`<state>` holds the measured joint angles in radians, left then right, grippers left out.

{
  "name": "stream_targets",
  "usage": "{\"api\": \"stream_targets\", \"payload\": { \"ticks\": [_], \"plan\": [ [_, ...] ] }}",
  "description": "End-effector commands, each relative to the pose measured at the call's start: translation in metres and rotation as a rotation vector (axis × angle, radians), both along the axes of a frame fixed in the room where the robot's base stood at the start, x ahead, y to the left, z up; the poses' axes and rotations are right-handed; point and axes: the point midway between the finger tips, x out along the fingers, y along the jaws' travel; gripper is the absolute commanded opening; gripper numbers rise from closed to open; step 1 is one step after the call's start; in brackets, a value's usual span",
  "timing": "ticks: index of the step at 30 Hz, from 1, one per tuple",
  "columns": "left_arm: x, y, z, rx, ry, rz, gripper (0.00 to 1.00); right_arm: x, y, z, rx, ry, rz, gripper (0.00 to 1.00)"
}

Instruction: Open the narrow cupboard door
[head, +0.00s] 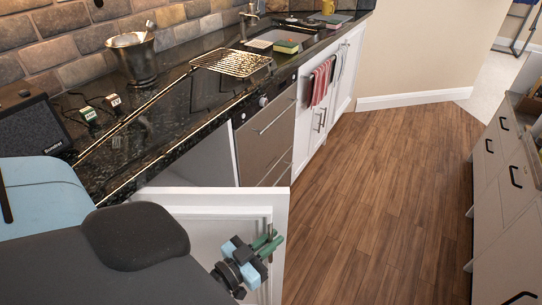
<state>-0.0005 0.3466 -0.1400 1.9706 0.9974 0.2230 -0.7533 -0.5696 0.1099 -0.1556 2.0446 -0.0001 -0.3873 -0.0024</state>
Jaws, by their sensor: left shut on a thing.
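The narrow white cupboard door (215,199) stands swung out from the counter front at the lower left of the head view. A pale cupboard side wall (205,165) shows behind its top edge. My left gripper (265,245) is at the door's free side, shut on its handle, which is mostly hidden by the fingers. My left arm covers the door's lower left part. My right gripper is not in view.
A dark counter (185,100) runs along the left wall, with a speaker (30,128), a metal bucket (134,60) and a wire rack (231,62). Drawers (505,170) stand at the right. The wooden floor (375,190) between is clear.

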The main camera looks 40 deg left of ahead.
Motion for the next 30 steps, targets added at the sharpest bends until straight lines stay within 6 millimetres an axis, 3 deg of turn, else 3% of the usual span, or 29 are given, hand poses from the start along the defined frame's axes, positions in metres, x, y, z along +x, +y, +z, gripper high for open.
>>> {"api": "stream_targets", "payload": {
  "ticks": [7,21,30],
  "plan": [
    [-0.030,-0.019,0.000,-0.003,0.001,-0.054,0.00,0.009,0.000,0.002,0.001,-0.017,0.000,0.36],
    [-0.102,-0.048,0.001,-0.002,0.002,-0.053,0.00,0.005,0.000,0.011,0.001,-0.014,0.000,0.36],
    [-0.127,-0.054,0.001,-0.002,0.000,-0.053,0.00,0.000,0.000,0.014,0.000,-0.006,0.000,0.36]
  ]
}}
